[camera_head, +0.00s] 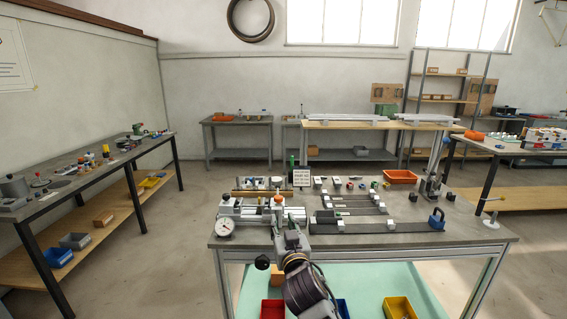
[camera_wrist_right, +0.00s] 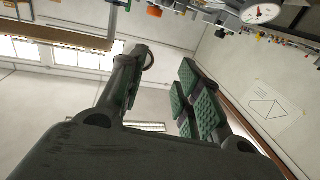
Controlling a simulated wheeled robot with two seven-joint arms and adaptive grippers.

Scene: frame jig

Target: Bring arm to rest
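My right arm (camera_head: 303,287) comes in from the bottom middle of the head view. Its gripper (camera_head: 288,218) shows at the front edge of the workbench (camera_head: 400,241), in front of the clamping fixture. In the right wrist view, the gripper (camera_wrist_right: 160,95) has its two green-padded fingers well apart with nothing between them. Whether it touches the fixture cannot be told from the head view. My left arm and gripper are not in view.
A dial gauge (camera_head: 225,228) stands just left of the right gripper, and it also shows in the right wrist view (camera_wrist_right: 262,13). Metal bars (camera_head: 345,226) and a blue-handled block (camera_head: 437,219) lie to the right. An orange bin (camera_head: 400,177) stands at the back. Bins sit below the bench.

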